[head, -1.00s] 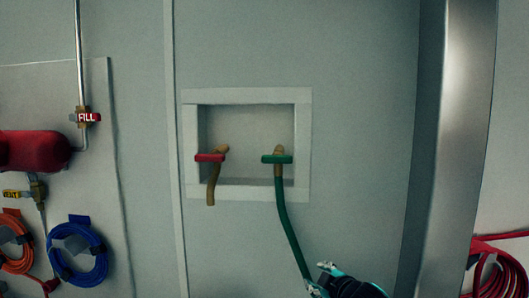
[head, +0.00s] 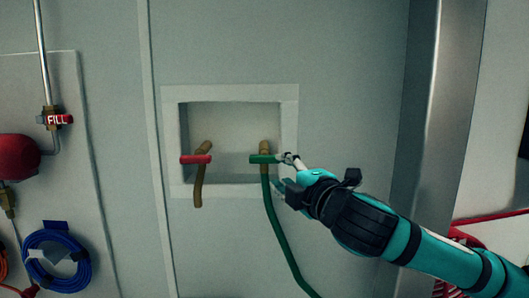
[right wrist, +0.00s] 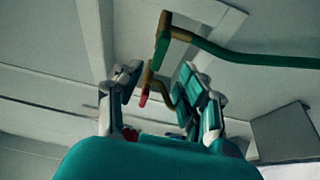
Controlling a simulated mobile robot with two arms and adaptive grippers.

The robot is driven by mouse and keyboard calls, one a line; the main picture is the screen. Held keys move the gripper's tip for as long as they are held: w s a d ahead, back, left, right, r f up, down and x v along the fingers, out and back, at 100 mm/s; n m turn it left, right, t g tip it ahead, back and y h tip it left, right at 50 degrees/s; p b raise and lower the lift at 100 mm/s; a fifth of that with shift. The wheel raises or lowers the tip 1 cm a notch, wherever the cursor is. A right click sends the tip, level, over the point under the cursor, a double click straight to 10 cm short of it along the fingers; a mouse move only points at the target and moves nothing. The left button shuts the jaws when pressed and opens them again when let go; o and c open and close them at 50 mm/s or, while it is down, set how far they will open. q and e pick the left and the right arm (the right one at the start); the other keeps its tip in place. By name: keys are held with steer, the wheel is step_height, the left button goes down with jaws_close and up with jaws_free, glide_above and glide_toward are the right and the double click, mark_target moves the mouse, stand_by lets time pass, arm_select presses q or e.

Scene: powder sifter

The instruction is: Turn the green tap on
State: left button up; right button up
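The green tap (head: 263,159) has a green bar handle lying level on a brass spout, with a green hose hanging below it. It also shows in the right wrist view (right wrist: 162,42), beyond the fingertips. My right gripper (head: 284,174) is open and empty, just right of the green handle. One fingertip overlaps the handle's right end in the head view; I cannot tell if it touches. In the right wrist view my right gripper's (right wrist: 158,80) fingers are spread, with nothing between their pads. My left gripper is not in view.
A red-handled tap (head: 196,160) with a brass spout is left of the green one, in the same recessed wall box (head: 230,92). A green hose (head: 281,236) hangs below. A metal post (head: 445,110) stands at the right. A blue coiled hose (head: 57,262) hangs at lower left.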

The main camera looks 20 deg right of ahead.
mark_target(267, 160)
steer(key=w+p, duration=0.1)
steer(key=w, duration=0.2)
steer(key=w+p, duration=0.1)
steer(key=w, duration=0.2)
steer(key=w+a+p, duration=0.1)
steer(key=w, duration=0.2)
steer(key=shift+w, duration=0.1)
steer(key=shift+w+a+p, duration=0.1)
steer(key=shift+w+p, duration=0.2)
steer(key=shift+w, duration=0.05)
jaws_close()
